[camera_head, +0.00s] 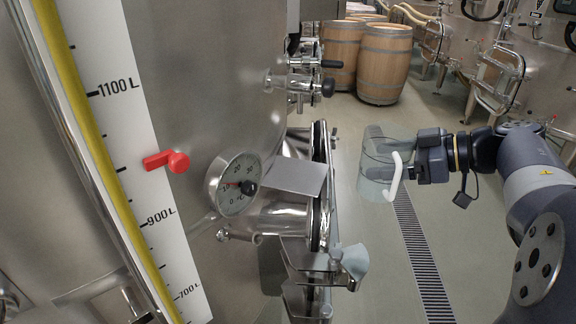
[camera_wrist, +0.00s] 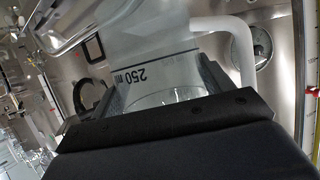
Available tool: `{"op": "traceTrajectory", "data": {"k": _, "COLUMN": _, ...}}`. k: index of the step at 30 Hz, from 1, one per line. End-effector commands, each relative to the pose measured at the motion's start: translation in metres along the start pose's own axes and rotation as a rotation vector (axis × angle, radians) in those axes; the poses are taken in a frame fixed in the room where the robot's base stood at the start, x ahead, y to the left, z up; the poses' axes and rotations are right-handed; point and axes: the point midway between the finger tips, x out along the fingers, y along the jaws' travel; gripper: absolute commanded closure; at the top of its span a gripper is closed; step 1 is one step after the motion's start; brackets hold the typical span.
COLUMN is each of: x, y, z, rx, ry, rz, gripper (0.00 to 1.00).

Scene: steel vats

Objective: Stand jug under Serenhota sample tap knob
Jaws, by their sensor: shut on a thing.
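A clear jug (camera_head: 374,172) with a white handle hangs in the air over the aisle floor, right of the big steel vat. My gripper (camera_head: 392,150) is shut on it from the right side. In the wrist view, my gripper's fingers (camera_wrist: 165,82) clasp the jug (camera_wrist: 150,50), whose upside-down "250 ml" mark shows. Its handle is on the right there. On the vat's far side in the head view are a tap with a black knob (camera_head: 328,87) and a black lever (camera_head: 330,63) above it. They are left of and beyond the jug. No name "Serenhota" can be read.
A flat grey plate (camera_head: 296,177) sticks out from the near vat beside a dial thermometer (camera_head: 236,186). A level gauge with a red pointer (camera_head: 168,161) is at left. Below the plate, vat door hardware (camera_head: 350,265) juts out. Barrels (camera_head: 382,64) stand behind; the aisle floor is clear.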

Motion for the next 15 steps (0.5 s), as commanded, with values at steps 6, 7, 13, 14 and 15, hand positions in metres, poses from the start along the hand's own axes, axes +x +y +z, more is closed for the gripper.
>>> {"op": "traceTrajectory", "data": {"k": 6, "x": 0.034, "y": -0.002, "z": -0.016, "rx": -0.001, "ry": 0.002, "rz": -0.008, "gripper": 0.49}}
{"op": "traceTrajectory", "data": {"k": 7, "x": 0.041, "y": -0.002, "z": -0.019, "rx": -0.002, "ry": 0.001, "rz": -0.007, "gripper": 0.49}}
{"op": "traceTrajectory", "data": {"k": 13, "x": 0.086, "y": -0.002, "z": -0.037, "rx": -0.001, "ry": 0.002, "rz": -0.007, "gripper": 0.49}}
{"op": "traceTrajectory", "data": {"k": 14, "x": 0.092, "y": -0.002, "z": -0.04, "rx": -0.001, "ry": 0.002, "rz": -0.007, "gripper": 0.49}}
{"op": "traceTrajectory", "data": {"k": 15, "x": 0.1, "y": -0.002, "z": -0.043, "rx": -0.001, "ry": 0.002, "rz": -0.006, "gripper": 0.49}}
